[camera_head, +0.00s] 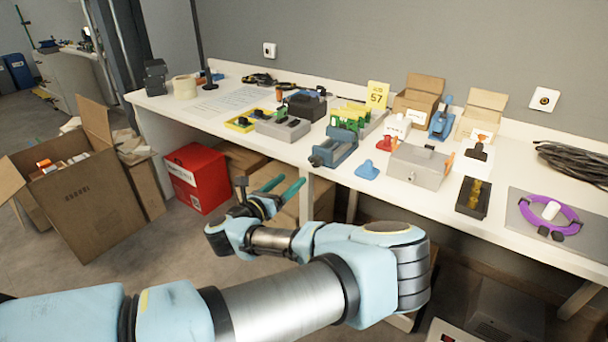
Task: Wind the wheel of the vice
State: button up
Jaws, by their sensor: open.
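A blue-grey vice-like block (335,150) stands at the front edge of the white bench, near the middle. A small dark round part (316,160) shows at its near left end; I cannot tell whether this is its wheel. My gripper (291,182), with green fingers, is open and empty. In the picture it is below and left of the vice, in front of the bench edge and apart from the vice.
The bench (480,225) is crowded: a grey box (418,167), a blue piece (367,171), a black tray (473,198) and a purple ring (524,207) lie right of the vice. A red box (200,178) and an open carton (85,210) stand on the floor, left.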

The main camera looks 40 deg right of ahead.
aim_at(314, 163)
jog(key=x, duration=0.3)
jog(key=p+x, duration=0.1)
jog(key=x, duration=0.3)
jog(key=p+x, duration=0.1)
jog(key=x, duration=0.2)
jog(key=shift+s+d+f, duration=0.1)
jog(key=shift+s+d, duration=0.2)
jog(key=shift+d, duration=0.2)
grip_shut()
